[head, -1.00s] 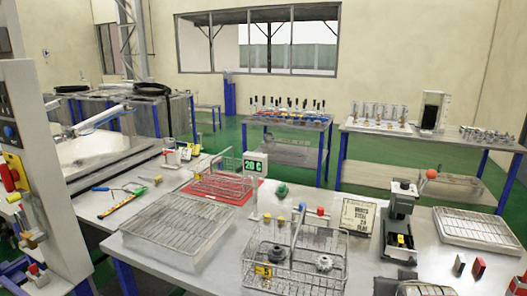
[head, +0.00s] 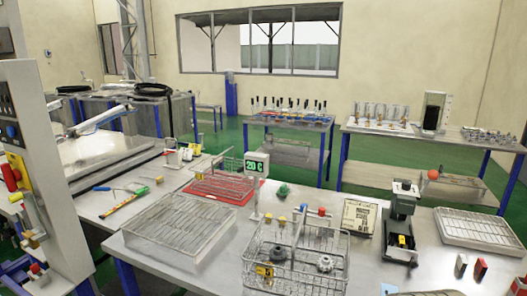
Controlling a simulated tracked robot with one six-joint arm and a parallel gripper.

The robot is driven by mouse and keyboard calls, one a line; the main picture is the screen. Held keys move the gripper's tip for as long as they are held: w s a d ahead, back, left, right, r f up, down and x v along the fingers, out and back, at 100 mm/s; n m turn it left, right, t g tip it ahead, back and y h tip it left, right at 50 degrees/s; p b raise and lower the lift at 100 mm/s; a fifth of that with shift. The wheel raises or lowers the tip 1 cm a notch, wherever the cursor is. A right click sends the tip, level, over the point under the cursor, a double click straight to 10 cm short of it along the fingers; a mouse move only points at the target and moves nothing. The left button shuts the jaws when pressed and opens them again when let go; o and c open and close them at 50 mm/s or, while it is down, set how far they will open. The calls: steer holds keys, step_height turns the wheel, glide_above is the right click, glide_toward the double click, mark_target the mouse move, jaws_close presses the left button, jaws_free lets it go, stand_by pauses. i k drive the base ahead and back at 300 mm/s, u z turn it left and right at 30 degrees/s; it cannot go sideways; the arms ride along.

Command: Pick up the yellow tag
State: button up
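A small yellow tag (head: 264,271) with dark marks hangs on the front left of a wire basket (head: 318,283) at the bottom middle of the head view. The basket stands on the near metal table and holds grey gear-like parts. Another small yellow piece (head: 402,241) shows on the base of a black and grey device (head: 402,208) to the right; I cannot tell whether it is also a tag. My gripper is not seen. A grey shape cut off by the bottom edge may be part of my arm.
An empty wire tray (head: 180,226) lies left of the basket, with a red-based rack (head: 222,184) behind it. Small red and white blocks (head: 480,268) and another wire tray (head: 482,228) are at the right.

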mark_target(401, 240)
steer(key=z, duration=0.6)
steer(key=k, duration=0.55)
steer(key=z, duration=0.2)
steer(key=i, duration=0.5)
steer(key=u, duration=0.05)
